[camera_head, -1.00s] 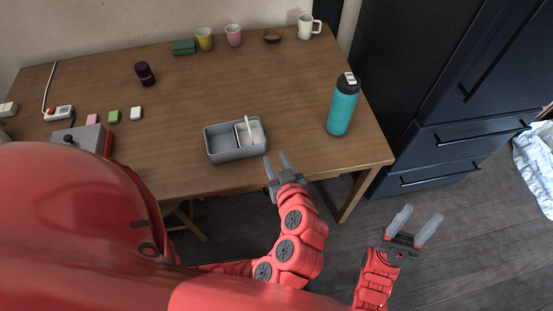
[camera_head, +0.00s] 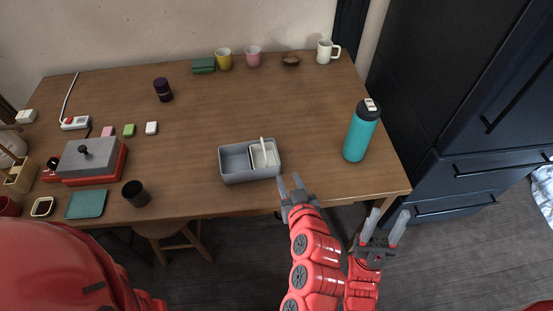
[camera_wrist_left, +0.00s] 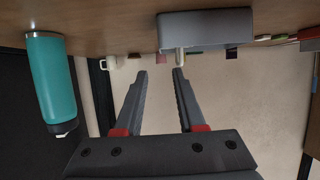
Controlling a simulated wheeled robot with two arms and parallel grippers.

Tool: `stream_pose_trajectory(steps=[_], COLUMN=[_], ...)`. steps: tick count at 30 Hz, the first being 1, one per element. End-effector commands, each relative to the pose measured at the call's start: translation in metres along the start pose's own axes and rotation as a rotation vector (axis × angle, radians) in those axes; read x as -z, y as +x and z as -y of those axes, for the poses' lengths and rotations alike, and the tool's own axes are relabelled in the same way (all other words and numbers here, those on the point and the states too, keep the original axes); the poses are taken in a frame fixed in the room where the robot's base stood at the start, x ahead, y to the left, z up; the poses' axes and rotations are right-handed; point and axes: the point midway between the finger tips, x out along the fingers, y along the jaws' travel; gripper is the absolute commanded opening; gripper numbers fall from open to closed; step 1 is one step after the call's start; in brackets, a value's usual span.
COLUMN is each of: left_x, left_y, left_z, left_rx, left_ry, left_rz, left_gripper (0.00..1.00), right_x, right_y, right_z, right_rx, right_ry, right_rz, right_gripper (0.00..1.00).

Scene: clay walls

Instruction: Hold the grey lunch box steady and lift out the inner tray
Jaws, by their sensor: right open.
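The grey lunch box (camera_head: 236,178) sits on the wooden table near its front edge. My right gripper (camera_head: 384,222) is open and empty, off the table's front edge.
A teal bottle (camera_head: 360,135) stands right of the box. A black cup (camera_head: 135,193), a green tray (camera_head: 86,204) and a red-and-grey appliance (camera_head: 88,160) are at the left. Mugs (camera_head: 325,51) line the back. The table around the box is clear.

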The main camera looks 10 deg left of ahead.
Motion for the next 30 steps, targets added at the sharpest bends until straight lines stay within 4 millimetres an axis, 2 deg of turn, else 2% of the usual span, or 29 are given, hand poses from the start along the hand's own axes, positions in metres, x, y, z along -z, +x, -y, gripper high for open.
stream_pose_trajectory(steps=[21, 30], left_x=[0.000, 0.000], left_y=[0.117, 0.148], left_z=[0.002, 0.001], left_rx=[0.005, 0.001], left_ry=[-0.001, -0.001], left_rz=[0.001, 0.001], left_gripper=[0.39, 0.39], right_x=[0.002, 0.002], right_y=[0.009, 0.011], right_z=[0.000, -0.001], right_rx=[0.000, 0.000], right_ry=[0.000, 0.000], right_rz=[0.000, 0.000], right_gripper=[0.50, 0.50])
